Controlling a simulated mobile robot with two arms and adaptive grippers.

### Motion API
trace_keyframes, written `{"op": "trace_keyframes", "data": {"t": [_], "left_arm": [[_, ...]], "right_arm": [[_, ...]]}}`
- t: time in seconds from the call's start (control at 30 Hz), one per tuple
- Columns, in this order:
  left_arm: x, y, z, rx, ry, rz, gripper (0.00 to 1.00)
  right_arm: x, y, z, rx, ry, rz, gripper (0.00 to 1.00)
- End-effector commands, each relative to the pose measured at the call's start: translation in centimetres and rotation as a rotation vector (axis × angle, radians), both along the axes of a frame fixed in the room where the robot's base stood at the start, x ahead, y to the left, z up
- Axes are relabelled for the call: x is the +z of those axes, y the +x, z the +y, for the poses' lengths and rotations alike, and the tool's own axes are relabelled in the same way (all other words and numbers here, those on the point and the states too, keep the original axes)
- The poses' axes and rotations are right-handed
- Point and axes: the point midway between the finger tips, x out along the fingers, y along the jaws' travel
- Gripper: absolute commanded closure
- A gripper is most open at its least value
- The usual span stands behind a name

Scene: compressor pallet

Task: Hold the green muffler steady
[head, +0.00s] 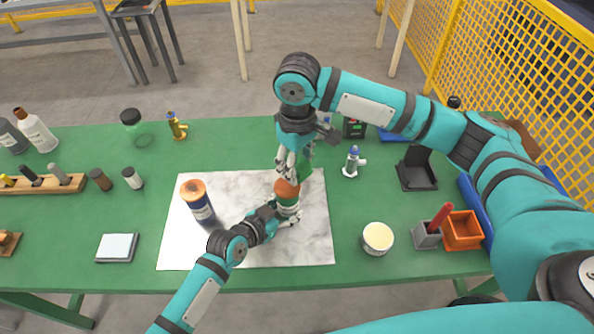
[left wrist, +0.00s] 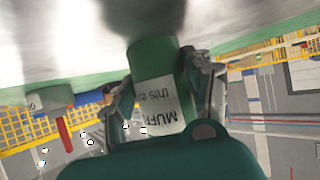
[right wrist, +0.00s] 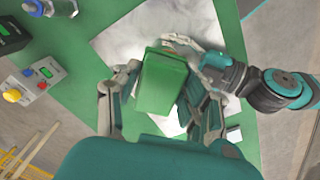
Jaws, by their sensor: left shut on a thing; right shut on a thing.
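The green muffler (head: 288,204) stands about upright on the marbled mat, with an orange-brown top and a white label. My left gripper (head: 283,212) is shut around its lower part from the left. In the left wrist view the muffler (left wrist: 153,68) sits between both fingers, its printed label partly covered. My right gripper (head: 290,165) points down just above the muffler. It is shut on a green block-like thing (right wrist: 162,82), seen between its fingers in the right wrist view. This block hides most of the muffler there; I cannot tell whether they touch.
A dark blue canister (head: 199,207) with an orange-brown top stands on the mat (head: 240,250) to the left.

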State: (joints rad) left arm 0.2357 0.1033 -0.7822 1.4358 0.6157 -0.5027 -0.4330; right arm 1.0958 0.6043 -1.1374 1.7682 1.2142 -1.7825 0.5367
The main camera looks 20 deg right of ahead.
Motion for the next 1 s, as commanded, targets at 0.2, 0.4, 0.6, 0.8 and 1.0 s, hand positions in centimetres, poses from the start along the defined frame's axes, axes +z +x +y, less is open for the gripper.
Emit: {"op": "trace_keyframes", "data": {"t": [0.2,0.4,0.6,0.8,1.0], "left_arm": [[0.0,0.0,0.0,0.0,0.0,0.0,0.66],[0.0,0.0,0.0,0.0,0.001,0.001,0.66],[0.0,0.0,0.0,0.0,0.001,0.001,0.66],[0.0,0.0,0.0,0.0,0.001,0.001,0.66],[0.0,0.0,0.0,0.0,0.001,0.001,0.23]], "right_arm": [[2.0,0.0,0.0,0.001,0.001,-0.002,0.93],[2.7,0.0,0.0,0.001,0.0,-0.001,0.93],[2.7,0.0,0.0,0.001,0.0,-0.001,0.93],[2.7,0.0,0.0,0.001,0.0,-0.001,0.93],[2.7,0.0,0.0,0.001,0.0,-0.001,0.93]]}}
